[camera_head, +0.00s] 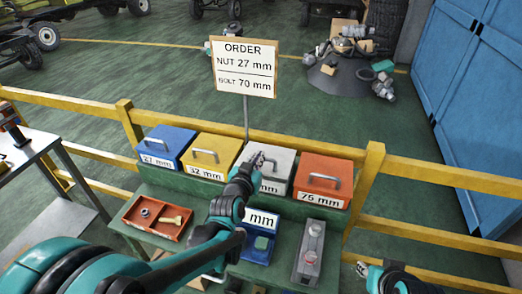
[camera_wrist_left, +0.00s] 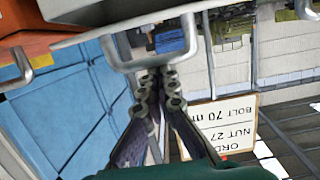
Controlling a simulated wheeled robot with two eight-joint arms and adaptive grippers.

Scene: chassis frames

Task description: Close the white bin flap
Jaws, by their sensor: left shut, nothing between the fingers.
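The white bin (camera_head: 283,160) stands between the yellow bin and the orange bin on the green rack. Its flap looks roughly level with the neighbouring lids, but my left gripper partly covers it, so I cannot tell if it is fully down. My left gripper (camera_head: 258,161) is shut and empty at the flap's handle. In the left wrist view, the closed fingers (camera_wrist_left: 160,76) are right by the handle (camera_wrist_left: 150,58), with the flap's edge (camera_wrist_left: 90,12) above; I cannot tell if they touch. My right gripper (camera_head: 362,269) is low at the right, its jaws unclear.
A blue bin (camera_head: 166,143), a yellow bin (camera_head: 211,152) and an orange bin (camera_head: 322,178) flank the white one. An order sign (camera_head: 244,67) stands behind. An orange tray (camera_head: 157,218) and a grey metal piece (camera_head: 310,252) are in front. A yellow rail (camera_head: 430,171) runs behind.

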